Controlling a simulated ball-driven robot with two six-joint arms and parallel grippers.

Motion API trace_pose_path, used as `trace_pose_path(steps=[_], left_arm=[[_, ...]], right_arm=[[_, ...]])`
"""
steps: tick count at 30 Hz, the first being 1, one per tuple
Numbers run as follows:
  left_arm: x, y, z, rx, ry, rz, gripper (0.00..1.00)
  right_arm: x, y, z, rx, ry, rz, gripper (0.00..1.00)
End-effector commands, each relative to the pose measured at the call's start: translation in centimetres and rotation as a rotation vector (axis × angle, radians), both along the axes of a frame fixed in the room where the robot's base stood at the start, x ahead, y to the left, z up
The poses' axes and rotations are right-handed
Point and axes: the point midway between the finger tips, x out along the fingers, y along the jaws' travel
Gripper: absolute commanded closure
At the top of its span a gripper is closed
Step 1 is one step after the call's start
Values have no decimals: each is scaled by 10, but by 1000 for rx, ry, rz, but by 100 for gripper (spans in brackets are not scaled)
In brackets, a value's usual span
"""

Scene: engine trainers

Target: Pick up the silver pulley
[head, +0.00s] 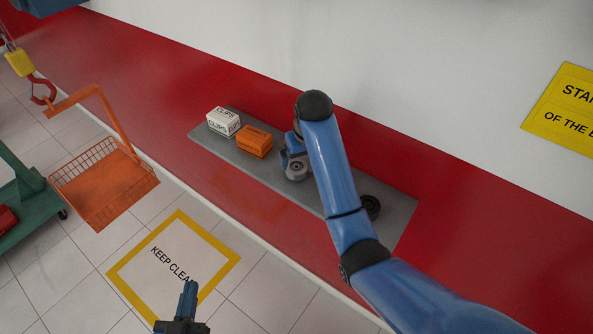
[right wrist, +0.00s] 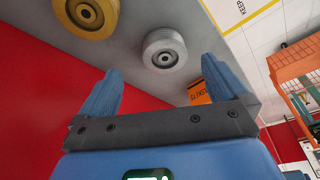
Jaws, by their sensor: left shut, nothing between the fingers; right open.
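The silver pulley (head: 297,171) sits on a grey shelf, partly behind my right arm in the head view. In the right wrist view the silver pulley (right wrist: 165,50) shows as a pale grey wheel with a dark centre hole, beyond the fingertips and between them. My right gripper (right wrist: 162,66) is open with nothing between its fingers; I cannot tell its exact distance from the pulley. Only bits of its blue fingers show beside the pulley in the head view. My left gripper (head: 189,286) is shut and empty, low over the floor and away from the shelf.
A gold pulley (right wrist: 87,13) stands beside the silver one, hidden in the head view. The grey shelf (head: 400,215) also holds a dark pulley (head: 370,207), an orange box (head: 254,141) and a white clips box (head: 223,121). An orange basket (head: 105,190) hangs at left.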

Motion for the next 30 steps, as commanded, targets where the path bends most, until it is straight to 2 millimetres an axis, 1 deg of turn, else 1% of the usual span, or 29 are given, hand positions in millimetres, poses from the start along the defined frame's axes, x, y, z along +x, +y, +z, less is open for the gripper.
trace_pose_path(steps=[1,7,10,15,18,21,24,30], left_arm=[[0,0,4,0,0,0,100],[0,0,7,0,-1,0,100],[0,0,14,0,-1,0,100],[0,0,29,0,-1,0,100],[0,0,31,0,-1,0,100],[0,0,33,0,0,0,100],[0,0,33,0,0,0,100],[0,0,33,0,0,0,100]], right_arm=[[1,0,-2,-1,2,0,1],[4,2,-11,0,0,0,1],[5,5,-17,-1,2,0,1],[9,12,-35,-1,4,0,1],[13,13,-48,0,2,-1,1],[15,14,-55,0,0,0,1],[16,14,-59,0,-1,0,1],[16,14,-60,1,-2,0,1]])
